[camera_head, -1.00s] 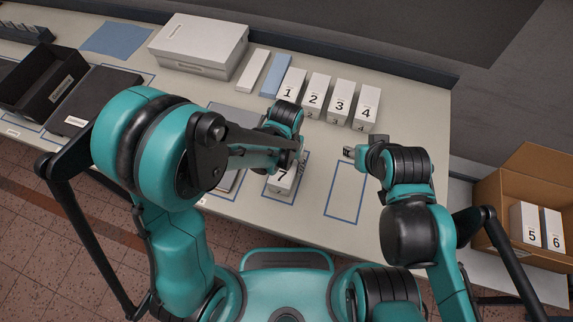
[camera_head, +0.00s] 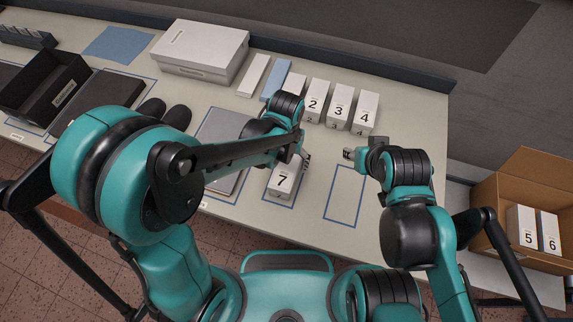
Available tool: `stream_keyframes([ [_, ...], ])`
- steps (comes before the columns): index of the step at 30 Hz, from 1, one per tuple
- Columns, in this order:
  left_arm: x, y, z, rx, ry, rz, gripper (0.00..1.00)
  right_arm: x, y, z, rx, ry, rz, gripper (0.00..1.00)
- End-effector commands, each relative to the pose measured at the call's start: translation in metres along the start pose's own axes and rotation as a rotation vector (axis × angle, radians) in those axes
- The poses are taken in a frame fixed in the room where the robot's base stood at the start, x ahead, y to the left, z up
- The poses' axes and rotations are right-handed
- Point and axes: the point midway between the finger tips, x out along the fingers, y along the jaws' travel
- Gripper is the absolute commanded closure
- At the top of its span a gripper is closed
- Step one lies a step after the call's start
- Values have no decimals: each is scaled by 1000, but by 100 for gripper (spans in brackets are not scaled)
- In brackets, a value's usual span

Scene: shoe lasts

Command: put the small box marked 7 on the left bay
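The small white box marked 7 (camera_head: 283,180) stands in the left of the two blue-outlined bays (camera_head: 266,196) near the table's front edge. Its numbered face is in clear view. My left gripper (camera_head: 304,157) is just behind and above the box, at its upper right. Its fingers look parted and clear of the box. My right gripper (camera_head: 349,154) is above the back edge of the right bay (camera_head: 344,193), which is empty. It holds nothing that I can see, and its finger gap is too small to judge.
White boxes 2 (camera_head: 314,103), 3 (camera_head: 338,106) and 4 (camera_head: 364,109) stand behind; another is partly hidden by my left arm. A cardboard carton (camera_head: 486,217) at right holds boxes 5 and 6. A grey panel (camera_head: 222,126) lies left of the bay.

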Motion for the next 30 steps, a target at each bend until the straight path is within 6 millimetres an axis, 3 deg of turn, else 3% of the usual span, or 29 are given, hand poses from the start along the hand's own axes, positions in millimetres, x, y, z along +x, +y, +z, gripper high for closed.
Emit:
stream_keyframes([
  [3, -30, 0, 0, 0, 0, 0, 20, -9, 0, -6, 0, 0, 0, 60],
  [9, -58, 0, 0, 0, 0, 0, 20, -15, 0, -10, 0, 0, 0, 60],
  [19, -70, -5, 2, -9, 13, 1, 20, -15, 0, -11, 0, 0, 0, 60],
  [23, -88, -26, 10, -46, 79, 7, 20, -15, 0, -11, 0, 0, 0, 60],
  [30, -132, -88, 45, -159, 300, -5, 20, -15, 0, -11, 0, 0, 0, 60],
])
